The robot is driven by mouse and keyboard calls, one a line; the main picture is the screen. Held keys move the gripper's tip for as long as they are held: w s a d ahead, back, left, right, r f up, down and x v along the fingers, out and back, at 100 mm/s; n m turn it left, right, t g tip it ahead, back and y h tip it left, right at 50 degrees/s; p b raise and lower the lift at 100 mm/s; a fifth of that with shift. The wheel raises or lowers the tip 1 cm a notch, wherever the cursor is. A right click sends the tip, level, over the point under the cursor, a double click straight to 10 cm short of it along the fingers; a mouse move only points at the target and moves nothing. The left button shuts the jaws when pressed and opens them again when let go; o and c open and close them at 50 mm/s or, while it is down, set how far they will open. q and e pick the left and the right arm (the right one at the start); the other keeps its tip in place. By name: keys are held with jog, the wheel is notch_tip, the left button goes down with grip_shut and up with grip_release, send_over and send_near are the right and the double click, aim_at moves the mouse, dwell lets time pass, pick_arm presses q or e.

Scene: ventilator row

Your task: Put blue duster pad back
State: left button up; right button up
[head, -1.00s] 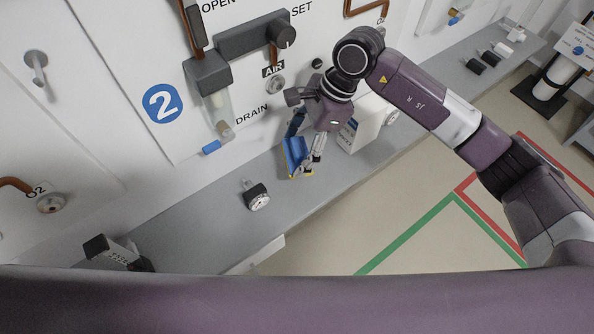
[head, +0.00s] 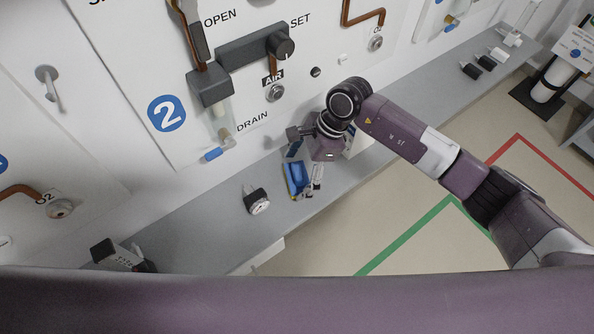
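The blue duster pad (head: 297,176) is a small blue piece with a yellow edge, low over or on the grey ledge below the panel marked 2; I cannot tell if it touches the ledge. My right gripper (head: 303,173) comes down from the upper right, with its fingers around the pad. The fingers appear shut on it; part of the pad is hidden by them. My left gripper is not in view.
A white box (head: 354,143) is partly hidden behind my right wrist. A black-and-white block (head: 117,254) stands at lower left. The ledge between block and gauge is clear.

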jog(key=shift+w+d+r, duration=0.1)
jog(key=shift+d+r, duration=0.1)
jog(key=shift+r, duration=0.25)
jog(key=s+b+v, duration=0.1)
jog(key=b+v, duration=0.2)
jog(key=v, duration=0.8)
jog(key=shift+w+b, duration=0.3)
jog(key=shift+w, duration=0.1)
jog(key=shift+s, duration=0.1)
